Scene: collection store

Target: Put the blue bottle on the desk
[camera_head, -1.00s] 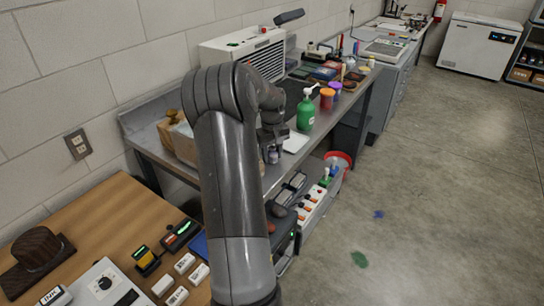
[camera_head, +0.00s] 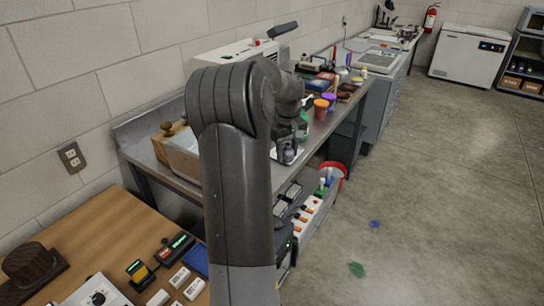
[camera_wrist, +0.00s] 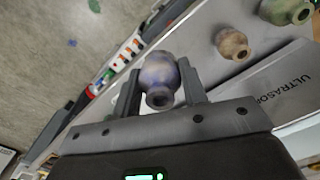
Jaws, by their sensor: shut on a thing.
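A small blue-purple bottle (camera_wrist: 158,72) is between the two fingers of my gripper (camera_wrist: 158,82), mouth toward the camera in the wrist view. The fingers are shut on it. In the head view the bottle (camera_head: 287,155) shows small and dark below my gripper (camera_head: 287,146), over the front edge of the grey metal bench (camera_head: 325,130). I cannot tell its exact height above the bench. A wooden-topped desk (camera_head: 90,235) is at the lower left, apart from the gripper.
The desk carries a dark wooden block (camera_head: 30,262), small boxes and a white device (camera_head: 95,292). A brown bottle (camera_wrist: 232,45) and a green bottle (camera_wrist: 287,10) stand near the gripper. A white box (camera_wrist: 265,95) lies close by. Open floor is at the right.

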